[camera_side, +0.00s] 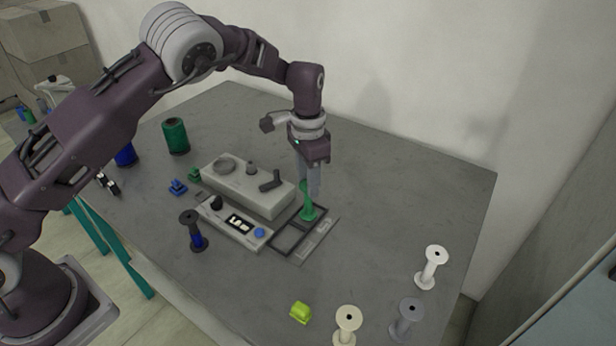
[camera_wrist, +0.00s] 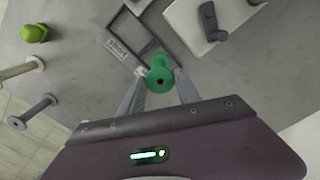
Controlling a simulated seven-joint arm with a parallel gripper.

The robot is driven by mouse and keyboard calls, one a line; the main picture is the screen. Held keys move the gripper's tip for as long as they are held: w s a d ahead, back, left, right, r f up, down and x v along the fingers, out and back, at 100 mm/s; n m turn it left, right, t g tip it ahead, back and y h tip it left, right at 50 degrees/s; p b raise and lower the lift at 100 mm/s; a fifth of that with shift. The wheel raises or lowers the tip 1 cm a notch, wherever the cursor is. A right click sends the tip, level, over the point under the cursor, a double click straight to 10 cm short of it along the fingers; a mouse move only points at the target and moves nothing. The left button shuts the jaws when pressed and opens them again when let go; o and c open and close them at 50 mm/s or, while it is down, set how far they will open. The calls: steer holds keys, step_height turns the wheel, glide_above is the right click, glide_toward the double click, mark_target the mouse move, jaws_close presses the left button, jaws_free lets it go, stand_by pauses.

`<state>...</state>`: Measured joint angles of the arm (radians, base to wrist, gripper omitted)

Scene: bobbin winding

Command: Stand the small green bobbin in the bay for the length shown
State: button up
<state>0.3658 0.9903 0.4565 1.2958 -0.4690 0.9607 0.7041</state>
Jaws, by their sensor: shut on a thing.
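The small green bobbin (camera_side: 309,208) is upright between the fingers of my gripper (camera_side: 311,188), which is shut on it. In the wrist view the bobbin (camera_wrist: 160,78) shows from above between the two fingertips (camera_wrist: 158,88). It is at the far end of the dark-framed bay tray (camera_side: 289,238); I cannot tell whether its foot touches the table or the tray. The counter box (camera_side: 237,223) beside the tray shows a display (camera_side: 239,224) that seems to read 15 or 51, and a blue button (camera_side: 260,232).
A grey winder block (camera_side: 247,186) stands behind the counter box. A dark bobbin with blue thread (camera_side: 193,232) stands left. White (camera_side: 431,267), grey (camera_side: 406,320) and cream (camera_side: 346,325) bobbins and a lime piece (camera_side: 300,312) are at front right. A green spool (camera_side: 175,136) stands at back left.

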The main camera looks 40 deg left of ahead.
steer(key=shift+f, duration=0.15)
steer(key=o, duration=1.1)
steer(key=shift+o, duration=0.2)
steer(key=shift+r, duration=3.55)
